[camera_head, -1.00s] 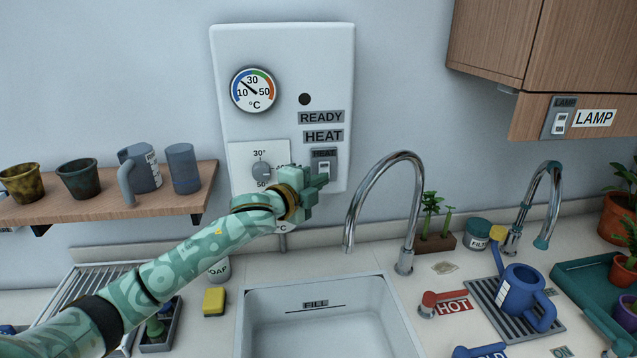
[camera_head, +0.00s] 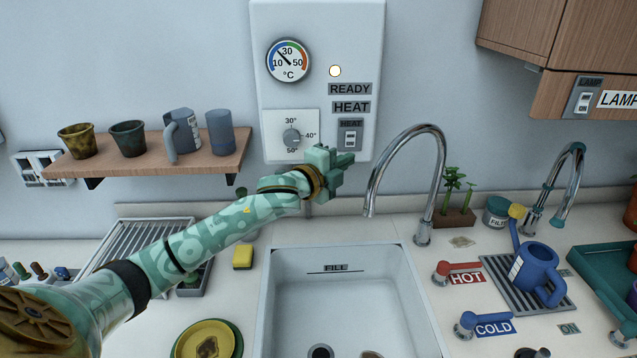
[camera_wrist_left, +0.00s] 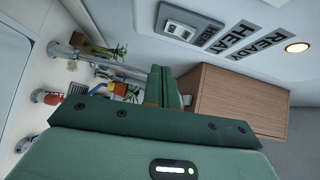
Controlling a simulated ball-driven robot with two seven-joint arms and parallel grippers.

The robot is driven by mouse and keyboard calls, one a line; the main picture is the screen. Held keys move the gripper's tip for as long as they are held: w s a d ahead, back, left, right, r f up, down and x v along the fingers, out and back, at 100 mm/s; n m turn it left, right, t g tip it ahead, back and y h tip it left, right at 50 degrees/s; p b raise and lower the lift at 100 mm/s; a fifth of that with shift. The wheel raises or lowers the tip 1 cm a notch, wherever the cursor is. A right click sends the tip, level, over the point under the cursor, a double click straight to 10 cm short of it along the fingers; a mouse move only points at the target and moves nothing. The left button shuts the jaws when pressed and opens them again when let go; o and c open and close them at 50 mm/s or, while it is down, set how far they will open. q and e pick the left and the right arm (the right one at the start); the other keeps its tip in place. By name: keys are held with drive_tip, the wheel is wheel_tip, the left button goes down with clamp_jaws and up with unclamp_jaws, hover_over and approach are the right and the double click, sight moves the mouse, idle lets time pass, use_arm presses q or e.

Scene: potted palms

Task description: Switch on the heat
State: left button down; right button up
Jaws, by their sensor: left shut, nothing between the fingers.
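The white heater panel (camera_head: 262,40) hangs on the wall at the upper middle of the head view. Its HEAT switch (camera_head: 350,139) is a small white rocker on a grey plate, which also shows in the left wrist view (camera_wrist_left: 178,30). The indicator light (camera_head: 335,71) above READY glows pale yellow; it also shows in the wrist view (camera_wrist_left: 297,47). The dial thermometer (camera_head: 288,61) needle points between 10 and 30. The temperature knob (camera_head: 291,138) is at left. My green left gripper (camera_head: 346,159) is shut and empty, just below the switch. My right gripper is not in view.
The sink (camera_head: 342,252) lies below, with a curved tap (camera_head: 424,185) close right of my gripper. A shelf with mugs (camera_head: 150,162) is at left. A blue watering can (camera_head: 536,272) stands beside the HOT lever (camera_head: 456,270).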

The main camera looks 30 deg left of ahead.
use_arm(q)
drive_tip(key=s+a+f, duration=0.1)
drive_tip(key=s+a, duration=0.1)
drive_tip(key=s, duration=0.6)
drive_tip(key=shift+s+f, duration=0.15)
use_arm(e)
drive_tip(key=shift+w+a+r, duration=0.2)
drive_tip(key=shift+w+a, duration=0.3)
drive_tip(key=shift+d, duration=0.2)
